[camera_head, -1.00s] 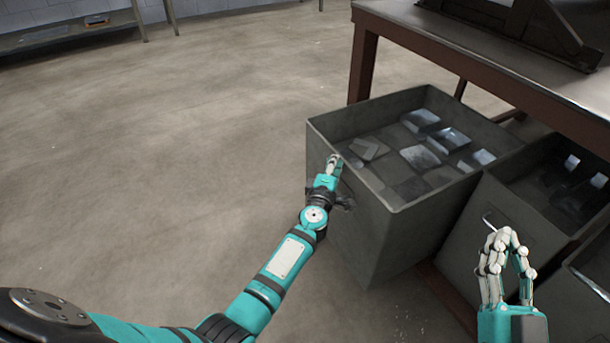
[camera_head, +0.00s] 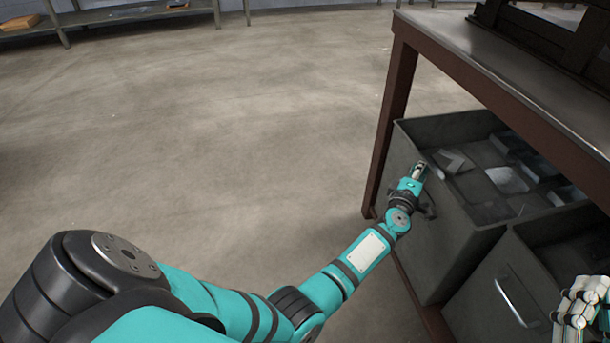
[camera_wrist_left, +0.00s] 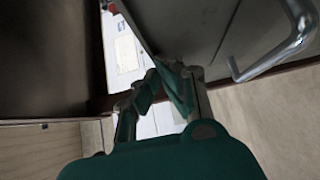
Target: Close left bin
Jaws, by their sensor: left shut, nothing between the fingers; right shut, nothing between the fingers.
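The left bin (camera_head: 455,245) is a grey open-topped metal box with flat pieces inside. It sits largely under the workbench, beside the bench leg. My left gripper (camera_head: 418,171) is shut and empty at the top edge of the bin's front face; the arm partly hides that face. In the left wrist view, the shut fingers (camera_wrist_left: 158,88) are close to a grey metal panel (camera_wrist_left: 205,30) with a bar handle (camera_wrist_left: 283,50). My right gripper (camera_head: 578,300) is shut and empty at the lower right, in front of the neighbouring bin.
The workbench (camera_head: 470,50) has a metal top and brown-red legs (camera_head: 393,120). A second grey bin (camera_head: 495,305) with a bar handle stands right of the left bin. Open concrete floor (camera_head: 220,130) lies to the left, with a shelf (camera_head: 120,15) far back.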

